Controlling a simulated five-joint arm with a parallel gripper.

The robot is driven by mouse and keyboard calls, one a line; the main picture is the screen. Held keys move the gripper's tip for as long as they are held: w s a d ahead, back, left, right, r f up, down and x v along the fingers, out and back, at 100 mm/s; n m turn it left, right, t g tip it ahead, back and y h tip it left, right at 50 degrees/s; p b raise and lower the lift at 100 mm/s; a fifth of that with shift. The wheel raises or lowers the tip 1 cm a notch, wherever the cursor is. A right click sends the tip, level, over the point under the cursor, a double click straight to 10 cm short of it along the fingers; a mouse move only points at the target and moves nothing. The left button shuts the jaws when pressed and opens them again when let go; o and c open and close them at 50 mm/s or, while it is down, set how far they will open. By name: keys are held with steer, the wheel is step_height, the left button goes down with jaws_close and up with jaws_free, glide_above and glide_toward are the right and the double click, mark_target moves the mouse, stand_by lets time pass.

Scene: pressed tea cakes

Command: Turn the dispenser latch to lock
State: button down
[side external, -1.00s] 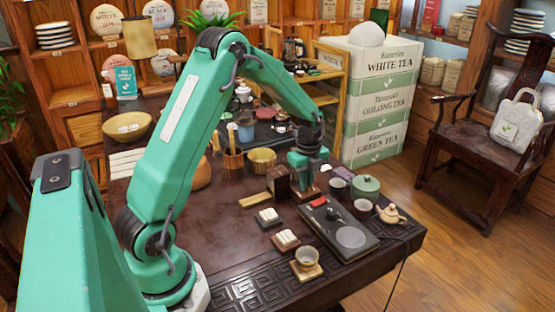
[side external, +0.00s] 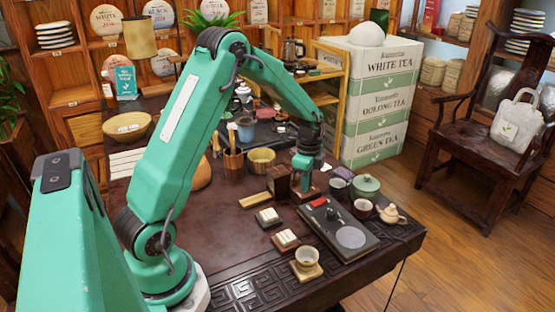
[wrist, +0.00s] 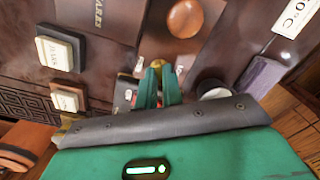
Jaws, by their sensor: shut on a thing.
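My gripper (side external: 307,186) points down at a small reddish-brown base (side external: 309,195) beside a dark wooden box (side external: 279,181) in the side view. In the wrist view, my gripper (wrist: 164,72) has its two green fingers close together around a small latch with a brass-coloured end (wrist: 181,70). The fingers hide most of the latch, so its exact angle cannot be told. The brown panel (wrist: 180,45) under it carries a round orange-brown disc (wrist: 185,18) and small white labels beside the fingers, too small to read.
Two white blocks on wooden stands (side external: 268,217) (side external: 286,240) lie in front. A black tray (side external: 338,230) with a red piece is at the right. Cups, a green lidded pot (side external: 366,187) and a small teapot (side external: 391,214) stand close on the right. The table's front left is clear.

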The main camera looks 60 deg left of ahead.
steer(key=n, duration=0.5)
steer(key=shift+n, duration=0.3)
steer(key=n, duration=0.6)
steer(key=shift+r, duration=0.1)
steer(key=c, duration=1.5)
jaws_free()
steer(key=shift+c, duration=0.2)
steer(key=shift+r, duration=3.85)
